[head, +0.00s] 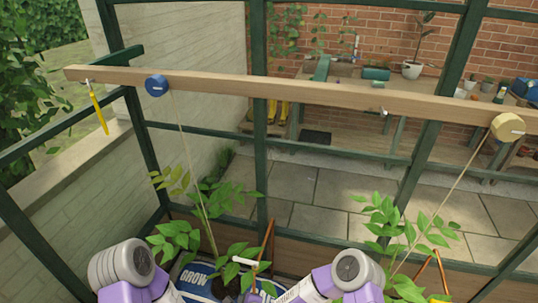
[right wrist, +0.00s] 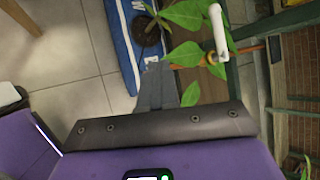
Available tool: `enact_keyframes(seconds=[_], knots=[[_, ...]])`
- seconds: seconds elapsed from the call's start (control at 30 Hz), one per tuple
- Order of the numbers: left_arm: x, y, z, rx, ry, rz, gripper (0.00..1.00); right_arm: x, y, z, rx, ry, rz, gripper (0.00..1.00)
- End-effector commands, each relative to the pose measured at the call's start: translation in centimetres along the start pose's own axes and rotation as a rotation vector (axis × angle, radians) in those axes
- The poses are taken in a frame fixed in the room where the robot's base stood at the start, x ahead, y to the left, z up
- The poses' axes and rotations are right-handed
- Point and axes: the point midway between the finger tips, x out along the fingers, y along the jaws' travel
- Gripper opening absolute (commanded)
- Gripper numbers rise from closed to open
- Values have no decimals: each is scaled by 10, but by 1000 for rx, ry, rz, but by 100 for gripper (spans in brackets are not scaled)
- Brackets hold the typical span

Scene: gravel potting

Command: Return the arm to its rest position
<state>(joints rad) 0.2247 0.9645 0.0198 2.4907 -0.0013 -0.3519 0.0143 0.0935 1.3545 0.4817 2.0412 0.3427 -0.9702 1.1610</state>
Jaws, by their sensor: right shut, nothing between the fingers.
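My right gripper (right wrist: 157,88) is shut and empty in the right wrist view, its dark fingers together beside the blue grow bag (right wrist: 122,35). In the head view my right arm (head: 345,278) reaches in at the bottom, right of centre, low over the bag. My left arm (head: 128,268) shows at the bottom left; its gripper cannot be made out. A leafy plant (head: 207,230) rises between the arms from the bag, which also shows in the head view (head: 195,278). A white bent handle (head: 250,264) stands close to the right gripper; it also shows in the right wrist view (right wrist: 218,33).
A wooden beam (head: 300,92) crosses above, with a blue reel (head: 156,86) and a yellow reel (head: 507,127) whose strings run down to the plants. A yellow tool (head: 99,113) hangs at its left end. A second plant (head: 400,235) stands right. Green frame bars (head: 262,120) lie beyond.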

Motion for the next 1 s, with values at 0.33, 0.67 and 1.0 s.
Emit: enact_keyframes(seconds=[0.33, 0.67, 1.0], knots=[[0, 0, 0, 0, 0, 0, 44, -101, 69, -135, -1020, -161, 431, 0], [0, 0, 0, 0, 0, 0, 44, -165, 103, -178, -1332, -337, 610, 0], [0, 0, 0, 0, 0, 0, 44, -165, 103, -178, -1332, -337, 610, 0]])
